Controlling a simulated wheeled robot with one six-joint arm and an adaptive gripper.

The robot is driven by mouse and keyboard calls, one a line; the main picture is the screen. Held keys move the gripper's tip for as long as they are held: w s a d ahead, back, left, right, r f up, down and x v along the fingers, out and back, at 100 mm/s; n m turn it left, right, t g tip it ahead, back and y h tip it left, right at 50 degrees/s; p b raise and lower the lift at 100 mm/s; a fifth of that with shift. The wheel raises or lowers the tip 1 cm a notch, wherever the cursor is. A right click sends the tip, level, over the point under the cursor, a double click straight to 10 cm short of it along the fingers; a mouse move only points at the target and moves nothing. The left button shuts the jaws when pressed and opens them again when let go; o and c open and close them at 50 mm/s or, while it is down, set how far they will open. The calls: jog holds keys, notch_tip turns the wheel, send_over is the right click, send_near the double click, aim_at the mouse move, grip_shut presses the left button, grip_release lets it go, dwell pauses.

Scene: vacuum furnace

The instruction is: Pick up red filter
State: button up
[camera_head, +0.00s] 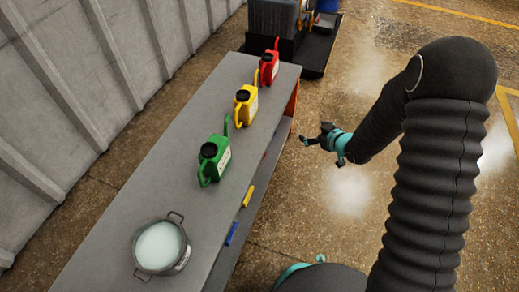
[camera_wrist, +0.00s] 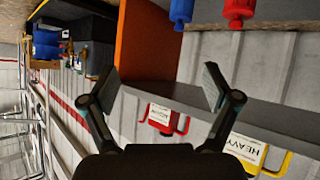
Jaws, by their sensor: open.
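A red cylindrical part (camera_wrist: 238,10), which looks like the red filter, shows at the top edge of the wrist view, partly cut off. This view looks upside down, so the part appears to be below the bench top. My gripper (camera_wrist: 160,87) is open and empty, with the red part beyond and to the right of its fingers. In the head view my gripper (camera_head: 315,135) is in the air to the right of the bench, apart from it. I cannot clearly make out the red part in the head view.
The grey bench (camera_head: 120,205) bears red (camera_head: 269,66), yellow (camera_head: 245,103) and green (camera_head: 213,160) cans and a pot (camera_head: 159,247). A blue part (camera_wrist: 181,10) is beside the red one. An orange end panel (camera_wrist: 146,40) borders them. Open floor lies right of the bench.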

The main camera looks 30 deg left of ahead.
jog(key=s+a+f+n+g+y, duration=0.1)
jog(key=s+a+f+g+y, duration=0.1)
jog(key=s+a+f, duration=0.3)
jog(key=s+a+f+n+g+y, duration=0.1)
jog(key=s+a+f+y, duration=0.15)
jog(key=f, duration=0.35)
jog(key=shift+h, duration=0.35)
jog(key=b+x, duration=0.1)
jog(key=x, duration=0.7)
jog(key=shift+s+f+b, duration=0.1)
jog(key=shift+f+b, duration=0.1)
jog(key=shift+b, duration=0.1)
jog(key=shift+w+b+x, duration=0.1)
jog(key=shift+b+x, duration=0.1)
jog(key=shift+x, duration=1.15)
jog(key=shift+w+b+x, duration=0.15)
jog(key=shift+x, duration=1.2)
jog(key=shift+r, duration=0.15)
jog(key=c, duration=1.3)
